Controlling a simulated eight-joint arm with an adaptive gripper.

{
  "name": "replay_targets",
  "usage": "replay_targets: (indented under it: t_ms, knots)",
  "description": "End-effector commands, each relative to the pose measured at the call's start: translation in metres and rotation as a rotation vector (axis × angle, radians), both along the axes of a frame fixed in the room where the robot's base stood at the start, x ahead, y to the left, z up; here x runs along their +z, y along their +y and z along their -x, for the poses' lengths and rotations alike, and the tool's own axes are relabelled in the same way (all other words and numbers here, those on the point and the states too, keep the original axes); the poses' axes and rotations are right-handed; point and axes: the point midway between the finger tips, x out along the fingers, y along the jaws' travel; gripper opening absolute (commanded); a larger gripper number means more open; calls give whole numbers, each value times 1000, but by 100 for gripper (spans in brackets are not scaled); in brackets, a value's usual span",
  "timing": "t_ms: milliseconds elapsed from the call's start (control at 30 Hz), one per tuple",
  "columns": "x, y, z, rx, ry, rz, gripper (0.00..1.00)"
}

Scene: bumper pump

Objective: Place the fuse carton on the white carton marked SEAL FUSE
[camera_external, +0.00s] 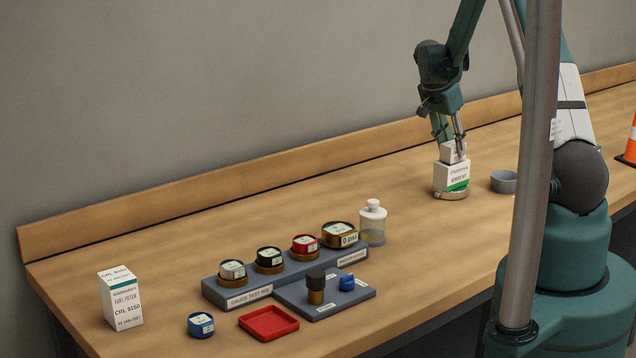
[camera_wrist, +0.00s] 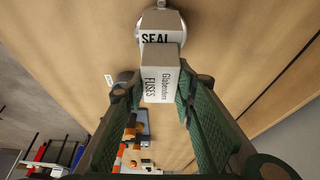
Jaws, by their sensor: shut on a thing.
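My gripper (camera_external: 453,146) is shut on the fuse carton (camera_external: 449,155), a small pale box. In the wrist view the fuse carton (camera_wrist: 160,72), with FUSES on its face, sits between my green finger pads (camera_wrist: 160,92). The white carton (camera_external: 451,177) with a green band stands upright directly below it at the back of the bench. In the wrist view the white carton (camera_wrist: 160,27) shows the word SEAL; the rest of its marking is hidden by the fuse carton. The two cartons overlap in both views; I cannot tell whether they touch.
A grey bowl (camera_external: 503,181) stands just right of the white carton. A round metallic base (camera_external: 451,195) shows under that carton. Gauges on a grey rack (camera_external: 238,291), a white-capped jar (camera_external: 373,222), a red tray (camera_external: 268,323) and a filter carton (camera_external: 121,298) are at left. Bench between is clear.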

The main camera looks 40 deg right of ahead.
Motion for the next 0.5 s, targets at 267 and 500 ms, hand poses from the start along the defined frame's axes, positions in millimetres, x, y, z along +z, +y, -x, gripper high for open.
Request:
replay_targets:
  t_ms: [267,500]
  knots:
    - [-3,0,0,0,0,0,42]
    - [-3,0,0,0,0,0,42]
